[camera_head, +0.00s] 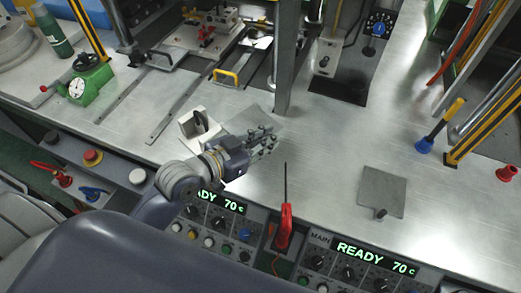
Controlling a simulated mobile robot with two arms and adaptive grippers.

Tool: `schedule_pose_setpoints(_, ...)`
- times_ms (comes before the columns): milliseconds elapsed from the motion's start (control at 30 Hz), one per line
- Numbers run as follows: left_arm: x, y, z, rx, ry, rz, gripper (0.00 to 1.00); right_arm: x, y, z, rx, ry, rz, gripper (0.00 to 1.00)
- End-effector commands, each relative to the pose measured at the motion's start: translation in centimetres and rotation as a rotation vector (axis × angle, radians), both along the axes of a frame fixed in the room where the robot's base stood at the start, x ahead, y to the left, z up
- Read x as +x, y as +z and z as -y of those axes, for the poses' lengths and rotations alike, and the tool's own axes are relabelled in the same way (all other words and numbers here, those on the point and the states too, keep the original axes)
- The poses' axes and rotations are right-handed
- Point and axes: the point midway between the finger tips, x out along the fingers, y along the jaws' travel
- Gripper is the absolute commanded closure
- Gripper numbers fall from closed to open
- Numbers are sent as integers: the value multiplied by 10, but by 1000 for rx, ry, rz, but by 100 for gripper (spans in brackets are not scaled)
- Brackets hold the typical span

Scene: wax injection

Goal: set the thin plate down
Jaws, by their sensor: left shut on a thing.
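My left gripper (264,142) is near the middle of the metal worktop, its arm coming in from the lower left. It is shut on a thin grey plate (252,117), which shows past the fingers. The fingers hide part of the plate, and I cannot tell if it touches the worktop. A second flat grey plate (384,190) with a small dark knob lies on the worktop at the right. My right gripper is not in view.
A white block with a dark handle (190,124) stands just left of the gripper. A red screwdriver (285,225) is at the front edge, above the control panels (345,262). The worktop (335,150) between the plates is clear.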

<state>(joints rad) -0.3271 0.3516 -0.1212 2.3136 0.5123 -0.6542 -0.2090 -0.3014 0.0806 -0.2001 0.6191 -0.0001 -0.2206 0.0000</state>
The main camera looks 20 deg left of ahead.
Motion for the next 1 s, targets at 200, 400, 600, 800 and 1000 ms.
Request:
schedule_pose_setpoints(200,-1,13,15,2,39,7,100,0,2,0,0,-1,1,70)
schedule_pose_setpoints(400,-2,-1,19,4,53,-2,100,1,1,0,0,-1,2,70)
schedule_pose_setpoints(600,-2,-38,18,5,53,-1,100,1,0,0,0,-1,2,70)
schedule_pose_setpoints(800,-2,-57,19,3,53,-1,100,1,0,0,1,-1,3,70)
schedule_pose_setpoints(1000,-2,-83,19,3,52,1,100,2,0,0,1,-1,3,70)
